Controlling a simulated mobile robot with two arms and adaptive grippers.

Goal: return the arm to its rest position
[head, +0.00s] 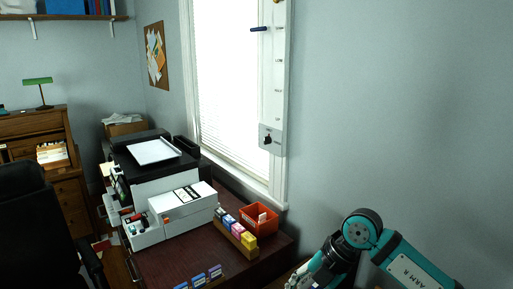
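My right arm (400,268) comes in from the lower right, teal and black, with a round joint (362,229) in front of the wall. It bends down to the left toward the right gripper (305,283), which is at the bottom edge beside the right end of the dark desk. The fingers are cut off or too small to tell apart, so I cannot see whether they are open or hold anything. My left arm and gripper are not in view.
A black chair (38,215) stands at left. A switch panel (271,139) is on the wall. Open wall lies above my arm.

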